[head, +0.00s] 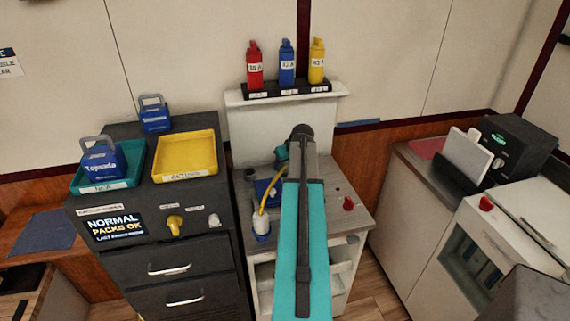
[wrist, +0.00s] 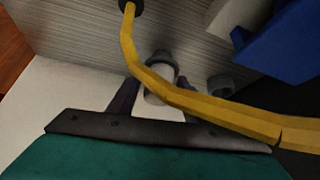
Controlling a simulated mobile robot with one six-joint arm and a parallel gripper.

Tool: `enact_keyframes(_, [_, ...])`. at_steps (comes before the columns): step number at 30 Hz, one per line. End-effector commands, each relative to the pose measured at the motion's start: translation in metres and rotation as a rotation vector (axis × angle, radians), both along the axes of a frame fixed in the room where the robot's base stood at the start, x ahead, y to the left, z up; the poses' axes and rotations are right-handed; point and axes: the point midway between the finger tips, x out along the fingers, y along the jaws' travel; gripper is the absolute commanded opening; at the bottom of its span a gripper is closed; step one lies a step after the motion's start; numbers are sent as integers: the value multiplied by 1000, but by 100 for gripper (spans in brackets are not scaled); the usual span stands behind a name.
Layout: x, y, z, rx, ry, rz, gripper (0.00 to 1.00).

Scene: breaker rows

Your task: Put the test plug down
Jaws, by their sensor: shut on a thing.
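My gripper (wrist: 155,95) shows in the wrist view, its two dark fingers either side of a pale grey-white cylindrical piece (wrist: 159,92), which I take to be the test plug. The fingers are shut on it. A yellow cable (wrist: 133,50) runs from a round black fitting and crosses close by. In the head view my teal arm covers the middle of the white bench (head: 343,190), and the fingers are hidden. There the yellow cable (head: 268,193) curves down to a white piece with a blue base (head: 261,226); I cannot tell if this is the held piece.
A blue box (wrist: 285,40) is close at the upper right in the wrist view. A red knob (head: 348,203) stands on the bench's right side. A dark cabinet (head: 130,265) with yellow (head: 186,174) and teal (head: 102,187) trays stands left. Bottles (head: 287,65) line the shelf behind.

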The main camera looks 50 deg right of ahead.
Motion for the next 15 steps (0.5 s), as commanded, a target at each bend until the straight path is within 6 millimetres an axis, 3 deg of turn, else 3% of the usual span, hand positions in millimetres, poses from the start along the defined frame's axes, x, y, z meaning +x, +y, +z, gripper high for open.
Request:
enact_keyframes(5, [0,0,-3,0,-1,0,19])
enact_keyframes(6, [0,0,-3,0,0,0,47])
enact_keyframes(9, [0,0,-3,0,0,0,64])
enact_keyframes(15, [0,0,-3,0,0,0,64])
